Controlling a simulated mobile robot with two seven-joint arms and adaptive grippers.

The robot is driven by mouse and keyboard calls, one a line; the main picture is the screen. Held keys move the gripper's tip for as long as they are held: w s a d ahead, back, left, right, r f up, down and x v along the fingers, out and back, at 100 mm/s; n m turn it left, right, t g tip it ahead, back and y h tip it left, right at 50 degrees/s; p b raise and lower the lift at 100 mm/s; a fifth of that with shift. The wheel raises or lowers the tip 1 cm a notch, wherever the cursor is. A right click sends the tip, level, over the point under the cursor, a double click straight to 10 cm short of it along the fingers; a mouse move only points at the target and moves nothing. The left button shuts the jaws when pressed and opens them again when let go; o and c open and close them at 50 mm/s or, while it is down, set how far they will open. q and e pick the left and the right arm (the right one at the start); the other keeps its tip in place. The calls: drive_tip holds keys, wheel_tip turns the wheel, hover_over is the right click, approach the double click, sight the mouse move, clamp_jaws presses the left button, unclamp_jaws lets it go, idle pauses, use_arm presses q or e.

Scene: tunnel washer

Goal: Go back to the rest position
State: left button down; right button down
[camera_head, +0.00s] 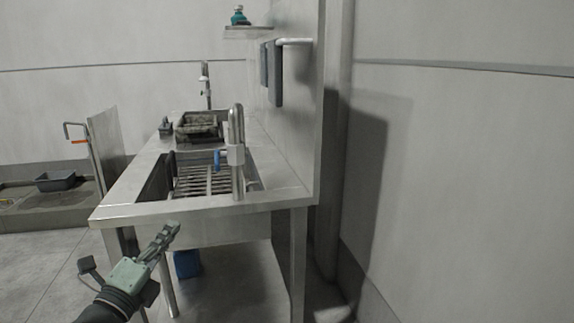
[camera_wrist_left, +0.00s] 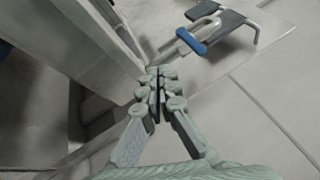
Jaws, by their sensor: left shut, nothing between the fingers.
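My left gripper (camera_head: 170,233) comes in from the lower left in the head view, in front of the near side of the steel sink bench (camera_head: 180,209). It is shut and holds nothing. In the left wrist view the fingers of the same gripper (camera_wrist_left: 158,82) meet at the middle, with the bench side up and to the left. My right gripper is not in view.
A dark tray (camera_head: 199,127) sits farther back on the bench. Dark cloths (camera_head: 275,75) hang from a wall rail. A blue object (camera_head: 187,263) is under the bench. Floor at left is open.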

use_arm(q)
drive_tip(key=s+a+f+n+g+y, duration=0.25)
drive_tip(key=f+n, duration=0.25)
drive_tip(key=f, duration=0.3)
drive_tip(key=s+a+f+n+g+y, duration=0.25)
drive_tip(key=s+f+n, duration=0.2)
drive_tip(key=f, duration=0.35)
drive_tip(key=s+a+f+n+g+y, duration=0.2)
drive_tip(key=f+n+g, duration=0.1)
drive_tip(key=f+n, duration=0.4)
drive_tip(key=s+d+f+n+g, duration=0.2)
drive_tip(key=s+f+n+g, duration=0.1)
drive_tip(key=s+f, duration=0.5)
drive_tip(key=s+d+f+n+g+h, duration=0.1)
drive_tip(key=s+d+f+n+g, duration=0.1)
drive_tip(key=s+f+g, duration=0.3)
drive_tip(key=s+f+n, duration=0.1)
drive_tip(key=s+f, duration=0.3)
drive_tip(key=s, duration=0.4)
drive_tip(key=shift+f+g, duration=0.25)
drive_tip(key=shift+g, duration=0.05)
drive_tip(key=shift+s+a+n, duration=0.1)
drive_tip(key=shift+n, duration=0.15)
